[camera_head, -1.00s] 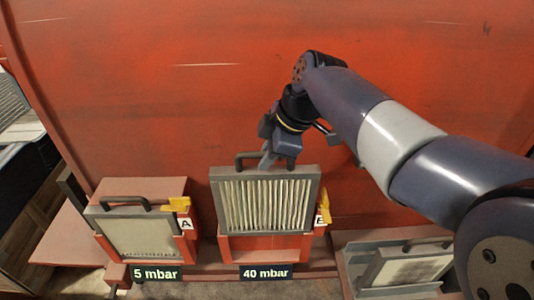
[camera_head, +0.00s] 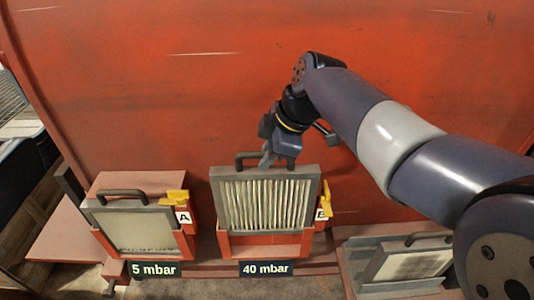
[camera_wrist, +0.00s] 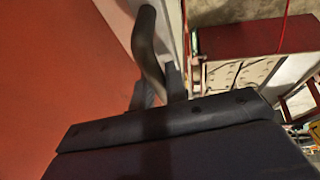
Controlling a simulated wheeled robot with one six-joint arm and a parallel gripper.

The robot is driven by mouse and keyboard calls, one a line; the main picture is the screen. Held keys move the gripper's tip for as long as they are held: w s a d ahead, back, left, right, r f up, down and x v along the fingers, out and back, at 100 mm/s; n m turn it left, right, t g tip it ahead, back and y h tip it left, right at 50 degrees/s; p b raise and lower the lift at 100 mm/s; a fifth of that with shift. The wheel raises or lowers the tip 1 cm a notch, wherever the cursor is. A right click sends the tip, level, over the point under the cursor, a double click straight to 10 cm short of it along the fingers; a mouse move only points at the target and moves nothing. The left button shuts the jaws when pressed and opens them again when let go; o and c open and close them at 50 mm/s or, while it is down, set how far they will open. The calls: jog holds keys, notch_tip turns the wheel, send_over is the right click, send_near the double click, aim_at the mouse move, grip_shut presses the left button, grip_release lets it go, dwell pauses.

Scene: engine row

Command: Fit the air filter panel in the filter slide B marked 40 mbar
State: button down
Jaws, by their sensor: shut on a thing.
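The air filter panel (camera_head: 265,203), a grey frame with pale pleats and a dark handle, stands upright at slide B (camera_head: 268,250). It covers the upper part of this red slide, whose lower front shows beneath the pleats. Its bottom edge is hard to make out, so I cannot tell how deep it sits. The slide carries the sign "40 mbar" (camera_head: 266,268) and a yellow latch (camera_head: 326,198) on its right by the B tag. My gripper (camera_head: 267,160) is shut on the panel's handle, which also shows in the wrist view (camera_wrist: 147,45).
Slide A (camera_head: 190,225), signed "5 mbar" (camera_head: 156,269), stands at the left with a panel (camera_head: 137,232) in it and a yellow latch (camera_head: 174,198). Another panel (camera_head: 411,260) leans in a grey holder at the lower right. A red wall (camera_head: 180,80) rises behind.

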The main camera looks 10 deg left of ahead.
aim_at(267, 187)
jog(key=shift+f+b, duration=4.45)
jog(key=shift+f, duration=1.1)
jog(key=c, duration=1.3)
grip_release()
jog(key=shift+c, duration=0.2)
jog(key=v, duration=1.1)
jog(key=shift+p, duration=0.35)
jog(key=shift+a, duration=0.1)
jog(key=x, duration=1.1)
jog(key=shift+f+b, duration=0.1)
jog(key=shift+b, duration=0.2)
jog(key=shift+r+p, duration=0.4)
jog(key=shift+r, duration=0.3)
jog(key=shift+r, duration=0.1)
